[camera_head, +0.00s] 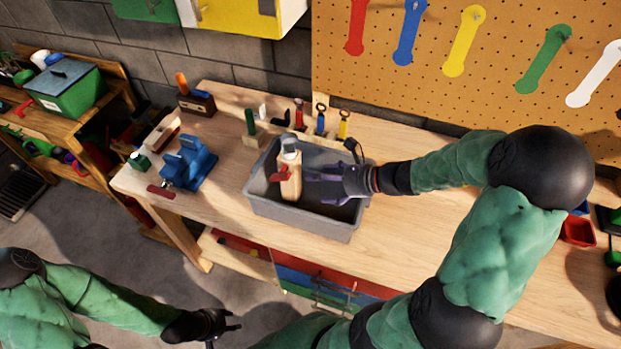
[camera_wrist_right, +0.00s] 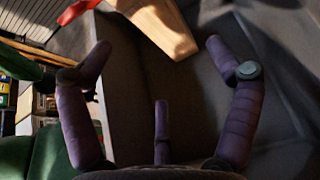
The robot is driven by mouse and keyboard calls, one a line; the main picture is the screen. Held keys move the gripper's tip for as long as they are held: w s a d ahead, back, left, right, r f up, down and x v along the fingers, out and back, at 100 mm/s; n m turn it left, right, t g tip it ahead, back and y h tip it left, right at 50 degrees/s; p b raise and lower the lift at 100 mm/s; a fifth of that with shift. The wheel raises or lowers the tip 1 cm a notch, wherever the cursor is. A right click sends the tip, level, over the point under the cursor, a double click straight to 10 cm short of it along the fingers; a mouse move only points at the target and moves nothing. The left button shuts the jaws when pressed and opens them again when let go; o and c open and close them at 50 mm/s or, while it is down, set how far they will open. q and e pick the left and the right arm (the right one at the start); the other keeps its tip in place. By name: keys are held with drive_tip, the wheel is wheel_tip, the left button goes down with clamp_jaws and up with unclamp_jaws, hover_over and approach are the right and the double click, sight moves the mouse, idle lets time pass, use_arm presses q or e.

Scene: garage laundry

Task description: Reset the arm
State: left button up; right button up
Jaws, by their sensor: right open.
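My right arm reaches in from the right over the workbench (camera_head: 425,236). My right gripper (camera_head: 318,184) is over the grey bin (camera_head: 300,219), its purple fingers pointing left. The wrist view shows the right gripper (camera_wrist_right: 158,75) open, with nothing between its fingers. A wooden piece with a red part and a grey top (camera_head: 291,182) stands in the bin, just left of the fingertips. The wooden piece (camera_wrist_right: 162,24) also shows beyond the fingers in the wrist view, apart from them. My left gripper (camera_head: 226,328) hangs low in front of the bench; its fingers are too dark to read.
A blue vise (camera_head: 190,163) is left of the bin. Small tools (camera_head: 320,120) stand in a row behind it. A red container (camera_head: 577,231) is at the right. A pegboard (camera_head: 390,85) with coloured tools backs the bench.

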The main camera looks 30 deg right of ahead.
drive_tip(key=shift+s+d+r, duration=0.2)
drive_tip(key=shift+s, duration=0.1)
drive_tip(key=shift+r, duration=0.15)
